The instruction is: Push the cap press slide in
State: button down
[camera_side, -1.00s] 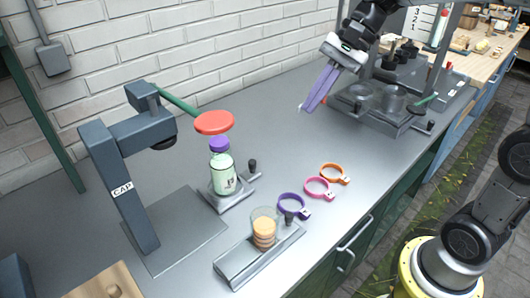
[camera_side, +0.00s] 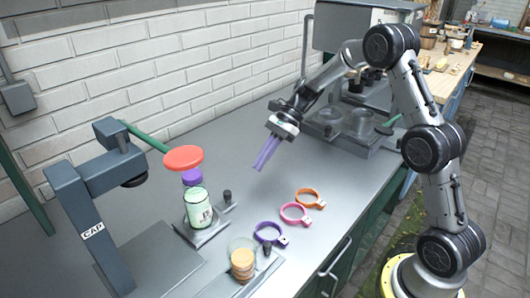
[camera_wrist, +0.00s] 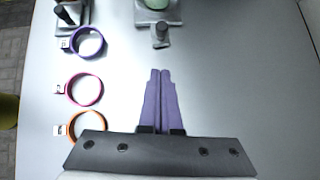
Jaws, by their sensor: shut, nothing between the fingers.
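The cap press (camera_side: 85,215) is a dark grey frame labelled CAP at the left of the side view, with a green lever on top. Its slide (camera_side: 207,232) is a small grey carriage with a dark knob, to the right of the press base. The slide's knob (camera_wrist: 161,32) shows at the top of the wrist view. My gripper (camera_side: 258,168) is shut and empty, above the bench to the right of the bottle; its purple fingers (camera_wrist: 160,72) point toward the slide.
Purple (camera_side: 269,233), pink (camera_side: 295,213) and orange (camera_side: 310,198) rings lie along the bench front. A grey tray (camera_side: 225,288) holds a clear cup with tan discs. A machine (camera_side: 365,138) stands at the back right. The bench between gripper and slide is clear.

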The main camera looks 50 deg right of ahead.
jog(key=x, duration=0.5)
jog(key=shift+s+a+f, duration=0.1)
jog(key=shift+a, duration=0.05)
jog(key=shift+w+a, duration=0.2)
jog(key=shift+a, duration=0.95)
jog(key=shift+w+a, duration=0.15)
jog(key=shift+a, duration=0.55)
send_near(191, 225)
jog(key=x, duration=0.5)
jog(key=shift+w+a+f, duration=0.1)
jog(key=shift+f, duration=0.1)
